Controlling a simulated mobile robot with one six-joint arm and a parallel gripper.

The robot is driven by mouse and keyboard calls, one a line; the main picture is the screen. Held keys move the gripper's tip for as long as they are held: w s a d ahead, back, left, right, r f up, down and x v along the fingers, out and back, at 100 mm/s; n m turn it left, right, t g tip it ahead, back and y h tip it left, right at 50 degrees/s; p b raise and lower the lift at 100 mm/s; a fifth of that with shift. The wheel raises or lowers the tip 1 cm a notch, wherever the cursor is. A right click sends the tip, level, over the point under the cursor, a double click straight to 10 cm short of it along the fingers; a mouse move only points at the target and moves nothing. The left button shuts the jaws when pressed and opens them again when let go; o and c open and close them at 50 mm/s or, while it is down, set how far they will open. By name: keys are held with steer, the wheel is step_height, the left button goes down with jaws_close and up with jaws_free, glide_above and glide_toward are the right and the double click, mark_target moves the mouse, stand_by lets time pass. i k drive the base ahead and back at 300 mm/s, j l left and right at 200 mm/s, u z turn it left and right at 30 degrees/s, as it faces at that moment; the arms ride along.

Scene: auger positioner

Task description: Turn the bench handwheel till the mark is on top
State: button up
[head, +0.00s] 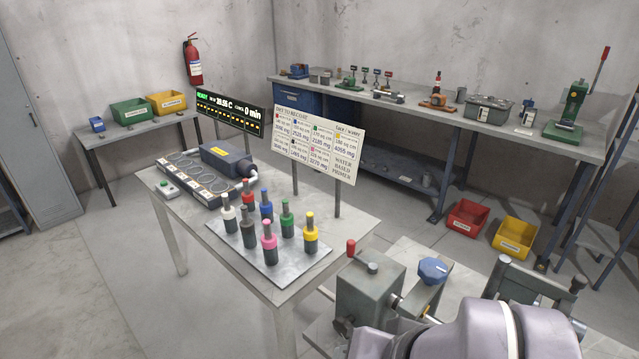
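A blue faceted wheel or knob (433,270) shows at the lower right, on the near bench. It has a small pale mark on its upper right part; I cannot tell for sure whether this is the handwheel or its mark. Another grey-green block with dark clamp parts (528,282) stands to the right. My lilac-grey arm covers the bottom right and hides part of this bench. My gripper is not visible.
The middle table holds a metal tray (277,275) with several coloured bottles, a recipe board (318,145) and a display (231,112). Red (467,221) and yellow (513,240) bins stand on the floor below the back bench (400,98). Floor at left is clear.

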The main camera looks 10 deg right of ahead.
mark_target(341, 325)
steer(key=j+z, duration=0.7)
steer(key=j, duration=0.2)
steer(key=i, duration=0.25)
steer(key=i+l+z, duration=0.1)
steer(key=z, duration=0.25)
steer(key=i+l, duration=0.05)
steer(key=l, duration=0.05)
